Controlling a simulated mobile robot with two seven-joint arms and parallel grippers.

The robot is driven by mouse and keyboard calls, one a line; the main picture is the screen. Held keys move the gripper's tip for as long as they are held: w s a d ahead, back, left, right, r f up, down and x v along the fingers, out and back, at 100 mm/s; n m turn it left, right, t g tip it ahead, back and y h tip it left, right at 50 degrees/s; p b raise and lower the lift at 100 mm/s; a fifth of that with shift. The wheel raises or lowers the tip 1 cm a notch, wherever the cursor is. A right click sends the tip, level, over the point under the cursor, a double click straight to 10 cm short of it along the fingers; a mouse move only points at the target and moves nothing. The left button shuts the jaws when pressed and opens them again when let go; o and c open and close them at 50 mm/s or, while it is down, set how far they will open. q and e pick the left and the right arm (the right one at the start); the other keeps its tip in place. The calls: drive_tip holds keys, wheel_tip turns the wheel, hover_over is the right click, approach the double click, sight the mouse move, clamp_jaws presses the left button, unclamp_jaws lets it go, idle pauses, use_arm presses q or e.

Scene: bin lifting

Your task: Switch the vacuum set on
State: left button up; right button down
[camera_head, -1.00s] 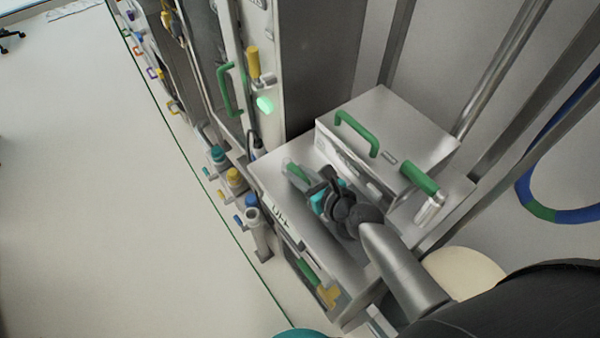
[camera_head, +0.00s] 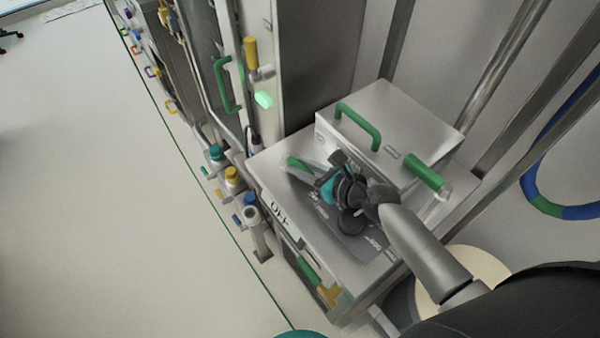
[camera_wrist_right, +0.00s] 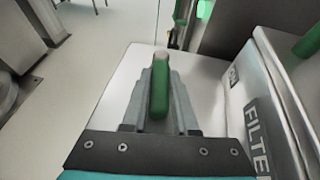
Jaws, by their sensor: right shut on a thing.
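The vacuum set is a metal box (camera_head: 335,240) with a label reading "OFF" (camera_head: 280,215) on its near-left edge. A green lever or grip (camera_head: 293,161) sticks up at its back-left corner. My right gripper (camera_head: 303,168) reaches it from the right, with its grey fingers at the green part. In the right wrist view the green grip (camera_wrist_right: 160,85) stands between the two fingers (camera_wrist_right: 160,75), which are shut on it. The base of the grip is hidden by the fingers. My left gripper is not in view.
A raised metal filter box (camera_head: 395,125) with green handles stands just right of the gripper; its "FILTER" label (camera_wrist_right: 263,140) shows in the wrist view. A tall cabinet (camera_head: 315,60) with a lit green lamp (camera_head: 263,100) stands behind. Open floor (camera_head: 90,200) lies left.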

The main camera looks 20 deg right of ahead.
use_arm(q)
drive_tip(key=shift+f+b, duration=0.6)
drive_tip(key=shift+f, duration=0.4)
use_arm(e)
drive_tip(key=shift+w+d+n+g+y, duration=0.15)
drive_tip(key=shift+d+n+g+y, duration=0.2)
drive_tip(key=shift+n+y, duration=0.25)
drive_tip(key=c, duration=0.7)
unclamp_jaws()
drive_tip(key=shift+a, duration=0.1)
use_arm(q)
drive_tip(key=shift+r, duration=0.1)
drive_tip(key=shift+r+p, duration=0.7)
drive_tip(key=shift+p, duration=0.05)
use_arm(e)
drive_tip(key=v, duration=1.5)
